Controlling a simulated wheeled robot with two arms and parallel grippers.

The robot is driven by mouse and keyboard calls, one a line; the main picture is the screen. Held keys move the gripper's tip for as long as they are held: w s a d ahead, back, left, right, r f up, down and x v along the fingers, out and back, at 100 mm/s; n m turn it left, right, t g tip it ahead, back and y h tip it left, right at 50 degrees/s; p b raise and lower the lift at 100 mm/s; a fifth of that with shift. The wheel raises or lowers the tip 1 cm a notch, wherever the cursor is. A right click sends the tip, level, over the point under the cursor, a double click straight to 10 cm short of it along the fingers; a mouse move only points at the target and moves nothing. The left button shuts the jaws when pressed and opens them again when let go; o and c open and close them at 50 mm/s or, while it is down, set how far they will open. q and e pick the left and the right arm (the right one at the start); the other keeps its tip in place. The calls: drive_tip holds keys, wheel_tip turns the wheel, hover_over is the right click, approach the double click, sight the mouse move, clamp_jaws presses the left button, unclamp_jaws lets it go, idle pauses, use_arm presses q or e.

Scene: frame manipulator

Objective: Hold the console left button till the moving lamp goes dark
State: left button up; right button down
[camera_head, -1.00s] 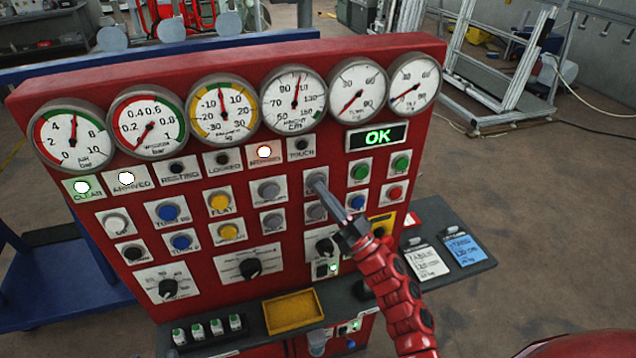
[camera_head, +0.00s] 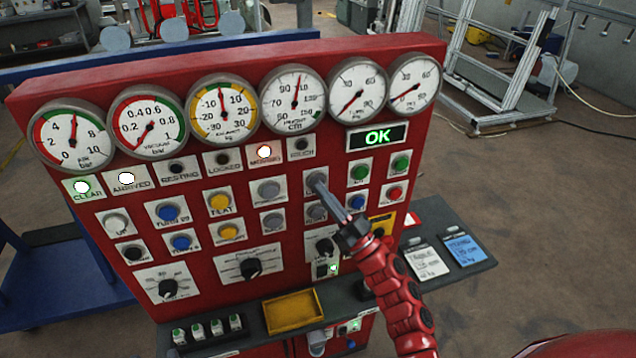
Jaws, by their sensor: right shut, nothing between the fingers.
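The red console (camera_head: 225,75) stands in front of me. Its moving lamp (camera_head: 264,152) is lit, in the lamp row under the gauges. My right gripper (camera_head: 330,192) is shut and empty. Its tips are at the upper right grey button (camera_head: 317,179) of a group of grey buttons and partly cover it. They seem to touch it, but I cannot tell how far it is pressed. The label of that button is too small or hidden to read, so I cannot tell whether it is the left button. My left gripper is not in view.
The clear lamp (camera_head: 82,187) and arrived lamp (camera_head: 126,178) are lit; the resting, locked and touch lamps are dark. A display (camera_head: 377,137) reads OK. Below are knobs, a yellow tray (camera_head: 292,311) and a side shelf with tags (camera_head: 462,250). Other buttons lie close around my gripper.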

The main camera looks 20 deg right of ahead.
idle(0.6)
drive_tip(key=shift+s, duration=0.8)
drive_tip(key=shift+p, duration=0.3)
drive_tip(key=s+p, duration=0.1)
drive_tip(key=s, duration=0.4)
drive_tip(key=shift+d, duration=0.1)
